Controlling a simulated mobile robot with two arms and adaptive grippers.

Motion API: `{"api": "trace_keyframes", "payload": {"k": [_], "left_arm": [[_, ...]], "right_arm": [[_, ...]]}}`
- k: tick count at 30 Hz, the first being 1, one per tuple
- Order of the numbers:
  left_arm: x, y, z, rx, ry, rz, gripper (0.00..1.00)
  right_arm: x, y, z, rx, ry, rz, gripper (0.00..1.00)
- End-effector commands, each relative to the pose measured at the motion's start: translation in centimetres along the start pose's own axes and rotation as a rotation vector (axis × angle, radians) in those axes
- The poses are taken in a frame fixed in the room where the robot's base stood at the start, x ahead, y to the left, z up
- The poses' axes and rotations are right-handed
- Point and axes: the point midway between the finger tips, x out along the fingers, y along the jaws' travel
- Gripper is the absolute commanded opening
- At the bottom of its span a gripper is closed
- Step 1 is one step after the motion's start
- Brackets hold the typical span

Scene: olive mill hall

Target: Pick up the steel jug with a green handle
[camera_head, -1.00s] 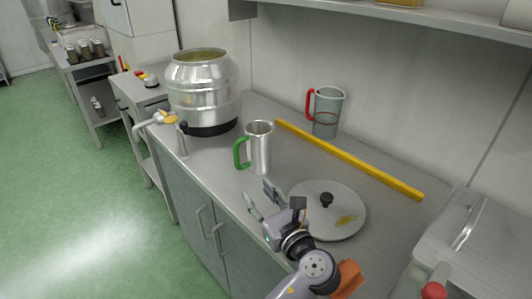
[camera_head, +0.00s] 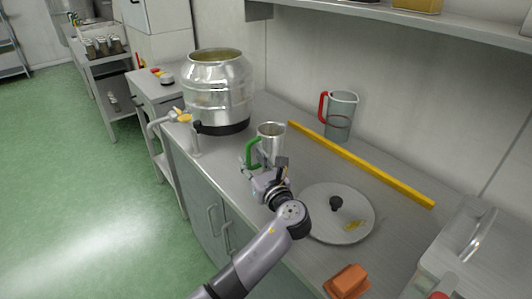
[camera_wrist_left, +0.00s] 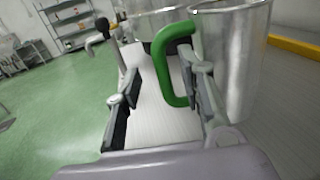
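The steel jug (camera_head: 271,133) with a green handle (camera_head: 253,152) stands upright on the steel counter. Its handle faces left, toward the counter's front edge. My left gripper (camera_head: 263,166) is at the near side of the jug, level with its lower part, and hides some of it. In the left wrist view the gripper (camera_wrist_left: 162,108) is open. The green handle (camera_wrist_left: 163,66) shows ahead between the fingers, closer to the right finger, which overlaps the jug's wall (camera_wrist_left: 236,65) in the picture. I cannot tell whether that finger touches the jug. My right gripper is not in view.
A large steel vat (camera_head: 218,95) with a tap stands behind the jug to the left. A round lid (camera_head: 336,222) lies right of my gripper.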

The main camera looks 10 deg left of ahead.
Motion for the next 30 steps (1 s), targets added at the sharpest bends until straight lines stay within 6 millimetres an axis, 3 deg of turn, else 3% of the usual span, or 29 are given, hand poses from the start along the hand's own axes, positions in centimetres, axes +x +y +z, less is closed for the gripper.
{"api": "trace_keyframes", "payload": {"k": [6, 15, 30], "left_arm": [[3.1, -0.1, 0.0, 0.001, 0.0, 0.002, 0.36], [3.6, -0.1, -0.1, 0.0, 0.0, -0.001, 0.36], [3.6, -0.1, -0.1, 0.001, 0.0, 0.0, 0.03]], "right_arm": [[-0.3, 0.2, 0.0, 0.001, -0.001, 0.003, 0.4], [-0.3, 0.2, 0.0, 0.001, 0.0, 0.002, 0.4], [-0.3, -0.3, -0.1, 0.0, 0.001, -0.004, 0.4]]}}
